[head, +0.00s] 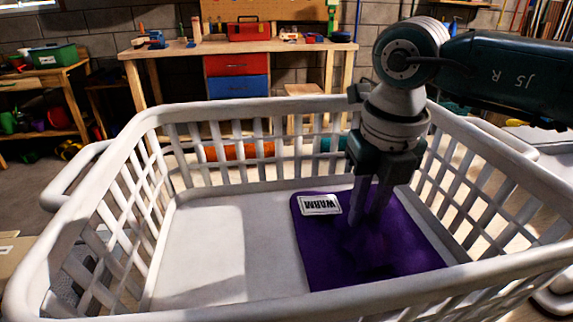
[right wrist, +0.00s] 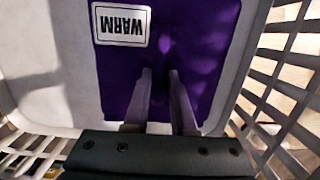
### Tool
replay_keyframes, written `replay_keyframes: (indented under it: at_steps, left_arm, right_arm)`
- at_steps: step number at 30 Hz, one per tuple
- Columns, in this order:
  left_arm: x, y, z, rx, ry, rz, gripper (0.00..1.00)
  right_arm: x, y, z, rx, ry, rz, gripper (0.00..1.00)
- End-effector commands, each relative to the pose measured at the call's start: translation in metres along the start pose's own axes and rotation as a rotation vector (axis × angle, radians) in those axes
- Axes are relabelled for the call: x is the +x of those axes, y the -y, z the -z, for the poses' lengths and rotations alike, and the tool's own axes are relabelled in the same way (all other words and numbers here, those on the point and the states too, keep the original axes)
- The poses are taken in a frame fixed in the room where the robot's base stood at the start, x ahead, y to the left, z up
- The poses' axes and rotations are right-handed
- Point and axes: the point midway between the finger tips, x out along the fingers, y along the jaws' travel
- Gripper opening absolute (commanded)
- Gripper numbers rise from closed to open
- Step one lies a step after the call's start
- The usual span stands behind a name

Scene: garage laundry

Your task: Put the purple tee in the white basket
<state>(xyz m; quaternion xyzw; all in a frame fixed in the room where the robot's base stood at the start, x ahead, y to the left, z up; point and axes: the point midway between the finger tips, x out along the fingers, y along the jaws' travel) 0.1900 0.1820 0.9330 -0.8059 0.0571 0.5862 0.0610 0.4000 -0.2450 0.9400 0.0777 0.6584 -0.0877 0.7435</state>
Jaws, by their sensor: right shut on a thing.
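The purple tee (head: 410,245) lies flat on the floor of the white basket (head: 210,250), in its right half. A white label reading "WARM" is on the tee's far left corner, and the tee also shows in the right wrist view (right wrist: 200,30). My right gripper (head: 368,220) reaches down into the basket from above, its fingertips at the tee. In the right wrist view the right gripper (right wrist: 160,75) has its fingers close together on the cloth, shut on the tee. My left gripper is not in view.
The basket's slatted walls and rim (head: 290,100) surround the right gripper. The left half of the basket floor is bare. Behind stands a wooden workbench (head: 240,46) with a red toolbox (head: 249,30) and red and blue drawers. A green bin (head: 53,57) is at the far left.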

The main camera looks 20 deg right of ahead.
Motion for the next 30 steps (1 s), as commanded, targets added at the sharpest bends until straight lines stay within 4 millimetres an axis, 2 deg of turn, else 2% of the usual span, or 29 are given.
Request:
replay_keyframes:
  at_steps: [1,2,10,16,20,23,30]
  left_arm:
    - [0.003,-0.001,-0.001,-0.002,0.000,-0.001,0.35]
    - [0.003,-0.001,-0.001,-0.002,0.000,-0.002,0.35]
    - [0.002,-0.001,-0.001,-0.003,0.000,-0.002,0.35]
    - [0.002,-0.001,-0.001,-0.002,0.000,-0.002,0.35]
    - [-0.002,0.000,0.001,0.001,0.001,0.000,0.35]
    - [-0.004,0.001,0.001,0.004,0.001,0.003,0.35]
    - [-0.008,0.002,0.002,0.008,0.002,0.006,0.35]
  right_arm:
    - [0.003,0.000,0.000,0.000,0.001,0.000,0.00]
    - [0.003,0.000,0.000,0.001,0.000,0.000,0.25]
    - [0.002,0.000,0.000,0.001,0.000,0.000,0.54]
    - [0.002,0.000,0.000,0.001,0.000,0.000,0.54]
    - [-0.005,0.000,-0.001,0.000,0.001,0.000,0.54]
    - [-0.021,0.000,-0.001,-0.001,0.003,-0.001,0.54]
    - [-0.076,0.000,-0.002,-0.001,0.005,-0.001,0.54]
